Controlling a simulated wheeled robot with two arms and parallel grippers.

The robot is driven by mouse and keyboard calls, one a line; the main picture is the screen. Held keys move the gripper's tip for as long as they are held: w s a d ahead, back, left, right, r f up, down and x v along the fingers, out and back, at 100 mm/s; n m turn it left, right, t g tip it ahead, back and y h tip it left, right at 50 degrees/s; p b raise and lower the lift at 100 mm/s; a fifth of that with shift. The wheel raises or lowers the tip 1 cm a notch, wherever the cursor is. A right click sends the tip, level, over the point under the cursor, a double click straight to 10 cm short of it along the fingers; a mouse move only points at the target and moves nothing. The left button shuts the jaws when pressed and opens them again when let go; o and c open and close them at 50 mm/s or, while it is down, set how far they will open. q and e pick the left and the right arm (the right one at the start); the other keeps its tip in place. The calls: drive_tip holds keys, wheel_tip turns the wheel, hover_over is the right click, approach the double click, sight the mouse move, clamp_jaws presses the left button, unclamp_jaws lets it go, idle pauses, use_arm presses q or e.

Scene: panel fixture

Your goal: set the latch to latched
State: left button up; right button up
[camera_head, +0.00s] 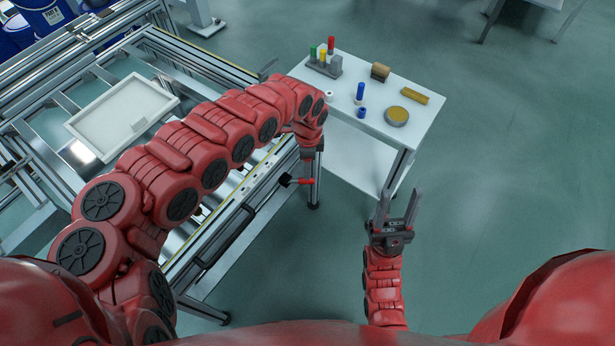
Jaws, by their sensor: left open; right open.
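A small red handle (304,181) with a dark pivot at its left end shows at the right edge of the panel fixture (238,222); it looks like the latch. It lies roughly level in the picture, pointing right. Whether it is latched I cannot tell. My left arm arches over the fixture and bends down at its end. My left gripper (308,155) is open just above the red handle, seen from above and mostly hidden by its own wrist; I see no contact. My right gripper (397,206) is open and empty, fingers pointing up the picture, right of the fixture.
A white side table (405,142) holds colored pegs in a grey block (326,66), a blue bottle (360,92), a brown block (380,72), a yellow-topped round tin (397,116) and a yellow bar (414,95). A white panel (112,108) lies on the fixture.

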sight(303, 181)
use_arm(q)
wheel_tip(303, 181, down, 7)
drive_tip(key=shift+f+b, duration=0.15)
drive_tip(key=shift+b, duration=0.2)
clamp_jaws()
idle(1.3)
